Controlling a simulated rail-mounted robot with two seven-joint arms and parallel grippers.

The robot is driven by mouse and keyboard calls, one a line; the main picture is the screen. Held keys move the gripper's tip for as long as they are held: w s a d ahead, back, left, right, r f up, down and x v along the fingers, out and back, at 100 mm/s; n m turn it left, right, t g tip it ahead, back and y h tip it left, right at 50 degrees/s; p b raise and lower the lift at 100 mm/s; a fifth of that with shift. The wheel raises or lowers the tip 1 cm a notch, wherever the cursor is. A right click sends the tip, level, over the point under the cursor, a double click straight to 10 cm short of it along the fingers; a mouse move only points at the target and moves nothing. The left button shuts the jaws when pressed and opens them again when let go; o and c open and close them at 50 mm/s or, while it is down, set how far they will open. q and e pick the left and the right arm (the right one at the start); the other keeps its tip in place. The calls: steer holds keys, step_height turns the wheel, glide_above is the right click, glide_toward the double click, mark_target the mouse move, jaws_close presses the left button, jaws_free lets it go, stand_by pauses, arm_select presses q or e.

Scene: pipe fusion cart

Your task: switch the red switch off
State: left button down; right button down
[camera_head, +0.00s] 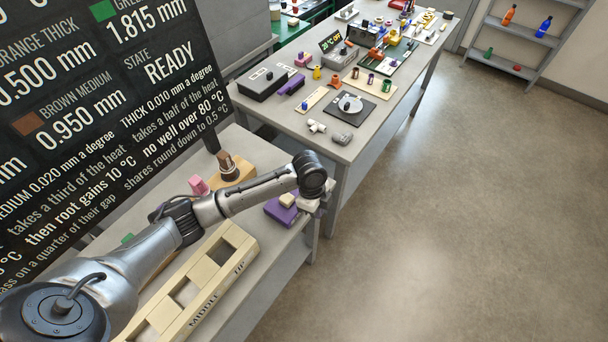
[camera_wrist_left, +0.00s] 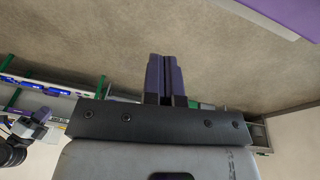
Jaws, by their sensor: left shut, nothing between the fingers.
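My left gripper (camera_wrist_left: 164,72) is shut and empty, its two dark fingers together in the wrist view. In the head view my left arm reaches in from the left, and its wrist hangs over the right edge of the near table. I cannot make out the red switch with certainty. My right gripper is not clearly seen.
The far table is crowded. The floor (camera_head: 440,230) on the right is clear.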

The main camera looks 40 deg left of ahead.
arm_select(q)
steer(key=w+a+r+b, duration=0.1)
steer(key=w+a+r, duration=0.4)
steer(key=a+r, duration=0.1)
steer(key=w+a+r+m+h+b, duration=0.1)
steer(key=w+a+r, duration=0.3)
steer(key=a+r, duration=0.2)
steer(key=a, duration=0.2)
steer(key=shift+w+a+r, duration=0.35)
steer(key=shift+a+r, duration=0.05)
steer(key=shift+f, duration=0.1)
steer(key=x, duration=1.2)
steer(key=shift+s+a+f+b, duration=0.25)
steer(key=shift+s+b, duration=0.05)
steer(key=shift+s+f, duration=0.1)
steer(key=shift+f, duration=0.55)
